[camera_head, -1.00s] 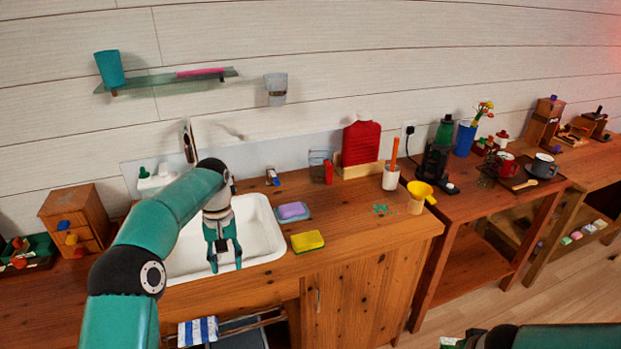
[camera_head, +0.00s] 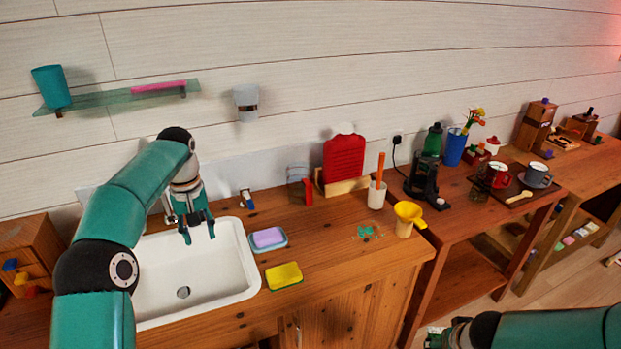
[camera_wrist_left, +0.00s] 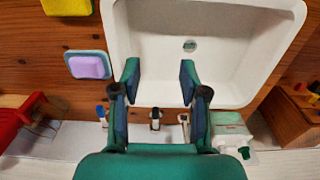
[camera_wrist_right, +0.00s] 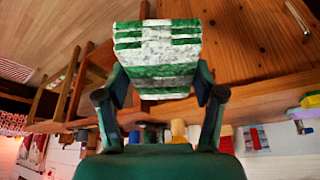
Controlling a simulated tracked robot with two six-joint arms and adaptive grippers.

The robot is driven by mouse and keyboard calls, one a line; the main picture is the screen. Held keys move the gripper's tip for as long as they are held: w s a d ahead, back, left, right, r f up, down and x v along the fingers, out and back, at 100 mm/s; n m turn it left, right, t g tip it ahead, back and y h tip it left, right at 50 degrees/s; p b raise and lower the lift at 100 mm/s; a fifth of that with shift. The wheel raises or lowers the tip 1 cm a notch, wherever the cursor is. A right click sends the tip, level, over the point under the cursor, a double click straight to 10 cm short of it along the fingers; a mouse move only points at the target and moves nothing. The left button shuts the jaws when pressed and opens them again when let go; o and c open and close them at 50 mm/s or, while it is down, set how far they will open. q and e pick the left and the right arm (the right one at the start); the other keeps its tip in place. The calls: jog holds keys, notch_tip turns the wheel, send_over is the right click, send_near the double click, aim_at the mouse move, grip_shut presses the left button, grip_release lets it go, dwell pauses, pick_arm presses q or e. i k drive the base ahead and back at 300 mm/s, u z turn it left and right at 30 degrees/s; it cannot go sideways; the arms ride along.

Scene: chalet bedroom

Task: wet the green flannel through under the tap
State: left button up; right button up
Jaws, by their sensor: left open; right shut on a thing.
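The green flannel (camera_wrist_right: 157,60), striped green and white, is held between the fingers of my right gripper (camera_wrist_right: 160,90). In the head view the right gripper (camera_head: 440,337) is low at the bottom edge, well to the right of the white sink (camera_head: 240,255). My left gripper (camera_head: 197,228) is open and empty above the back of the basin. In the left wrist view, its fingers (camera_wrist_left: 155,80) point over the basin. The tap (camera_wrist_left: 155,118) stands at the back rim, mostly hidden by my arm in the head view. I see no running water.
A lilac soap (camera_head: 268,237) on a blue dish and a yellow sponge (camera_head: 284,275) lie right of the sink. A glass shelf (camera_head: 120,97) is on the wall above.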

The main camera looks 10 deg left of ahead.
aim_at(245, 190)
jog(key=i, duration=1)
jog(key=u, duration=0.1)
